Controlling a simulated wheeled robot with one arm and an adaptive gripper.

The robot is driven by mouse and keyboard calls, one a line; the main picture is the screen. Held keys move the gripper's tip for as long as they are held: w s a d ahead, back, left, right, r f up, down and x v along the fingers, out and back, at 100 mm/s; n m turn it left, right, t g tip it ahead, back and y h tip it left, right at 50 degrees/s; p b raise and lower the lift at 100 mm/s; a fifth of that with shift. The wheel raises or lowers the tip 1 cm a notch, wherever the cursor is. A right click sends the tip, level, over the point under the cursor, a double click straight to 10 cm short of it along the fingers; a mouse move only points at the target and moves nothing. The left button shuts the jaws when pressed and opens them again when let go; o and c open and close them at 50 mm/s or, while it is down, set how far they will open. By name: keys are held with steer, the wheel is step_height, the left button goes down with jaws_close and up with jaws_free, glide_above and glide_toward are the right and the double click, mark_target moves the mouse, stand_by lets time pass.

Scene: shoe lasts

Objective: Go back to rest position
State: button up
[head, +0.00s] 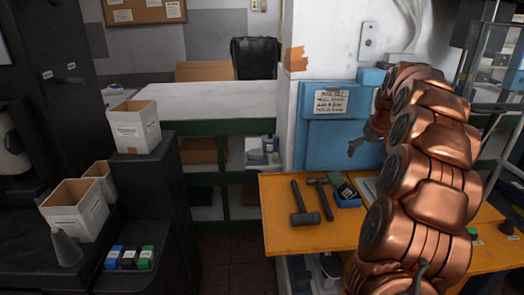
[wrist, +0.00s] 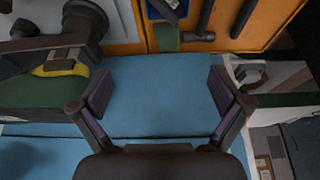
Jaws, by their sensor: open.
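My gripper (head: 354,146) is at the end of my copper-coloured arm, in front of the blue panel with a handwritten note, above the back of the orange worktop. In the wrist view my gripper (wrist: 161,88) has its two dark fingers spread wide apart. Nothing is between them; only a plain blue surface (wrist: 160,115) shows behind the gap. In the head view my arm covers the right part of the worktop and part of the blue panel (head: 325,145).
The orange worktop (head: 285,235) carries a mallet (head: 303,205), a hammer (head: 320,195) and a small dark-blue box (head: 347,199). White boxes (head: 135,126) stand on dark furniture at left. A pale counter (head: 205,100) lies behind. Dark floor (head: 235,270) is open between.

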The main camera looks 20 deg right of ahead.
steer(key=s+a+n+g+y, duration=0.1)
steer(key=s+a, duration=0.2)
steer(key=a, duration=0.7)
steer(key=s+a+f+n+g, duration=0.1)
steer(key=s+a, duration=0.2)
steer(key=a, duration=0.7)
steer(key=s+a+n+g+y, duration=0.1)
steer(key=s+a, duration=0.3)
steer(key=a, duration=0.7)
steer(key=s+a+f+g, duration=0.1)
steer(key=s+a+f, duration=0.1)
steer(key=s, duration=0.6)
steer(key=s+a+f+g, duration=0.1)
steer(key=s+a+f, duration=0.2)
steer(key=s+a, duration=0.2)
steer(key=s+a+f+n+g+p, duration=0.1)
steer(key=s+a, duration=0.3)
steer(key=s, duration=0.7)
steer(key=shift+f, duration=0.7)
steer(key=shift+s, duration=0.1)
